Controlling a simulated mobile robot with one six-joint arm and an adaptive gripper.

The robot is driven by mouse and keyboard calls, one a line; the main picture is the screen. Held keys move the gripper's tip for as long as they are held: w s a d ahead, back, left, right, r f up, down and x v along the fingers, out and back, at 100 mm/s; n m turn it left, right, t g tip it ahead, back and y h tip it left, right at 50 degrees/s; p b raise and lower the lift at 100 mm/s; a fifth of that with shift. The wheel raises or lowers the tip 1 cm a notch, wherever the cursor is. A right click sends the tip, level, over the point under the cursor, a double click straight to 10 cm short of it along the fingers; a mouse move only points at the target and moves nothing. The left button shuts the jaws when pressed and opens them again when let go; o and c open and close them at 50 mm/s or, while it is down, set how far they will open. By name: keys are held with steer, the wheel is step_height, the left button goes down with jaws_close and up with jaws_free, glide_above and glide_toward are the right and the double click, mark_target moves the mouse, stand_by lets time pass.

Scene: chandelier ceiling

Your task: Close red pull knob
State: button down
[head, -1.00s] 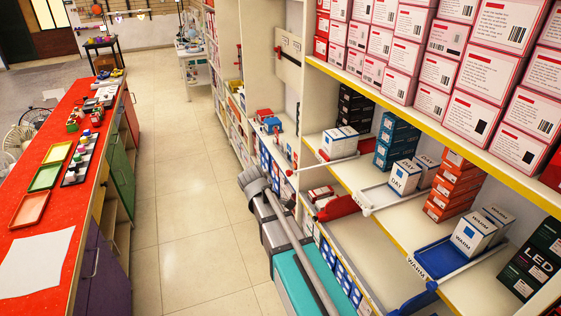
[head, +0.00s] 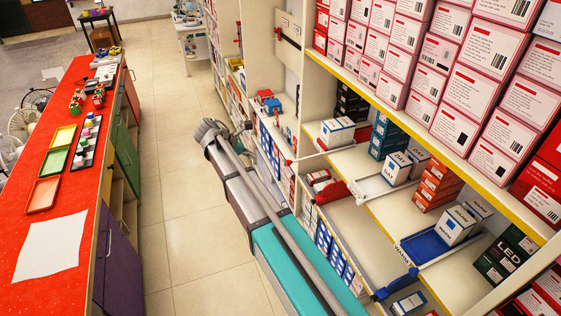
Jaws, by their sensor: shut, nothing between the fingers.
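A red pull piece (head: 334,191) sticks out in front of the right-hand shelving, at the middle of the picture, beside a few red-and-white boxes (head: 319,178). It looks like the red pull knob, but its mount is hard to make out. Smaller red tips show farther left on the shelving, one of them at the rail end (head: 322,145). My grey and teal arm (head: 262,210) reaches up from the bottom, left of the red piece and apart from it in the picture.
A blue tray (head: 425,247) labelled WARM with a blue pull (head: 397,286) and a white DAY tray (head: 371,188) sit on the shelf. Pink boxes (head: 440,50) fill the shelf above. A red-topped counter (head: 60,190) stands left; the tiled aisle (head: 165,170) between is clear.

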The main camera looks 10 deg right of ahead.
steer(key=shift+d+f, duration=0.1)
steer(key=d+r+b+x, duration=0.2)
steer(key=b+x, duration=0.5)
steer(key=x, duration=0.5)
steer(key=shift+w+d, duration=0.2)
steer(key=shift+d, duration=0.05)
stand_by(0.4)
steer(key=shift+f, duration=0.15)
steer(key=shift+w, duration=0.1)
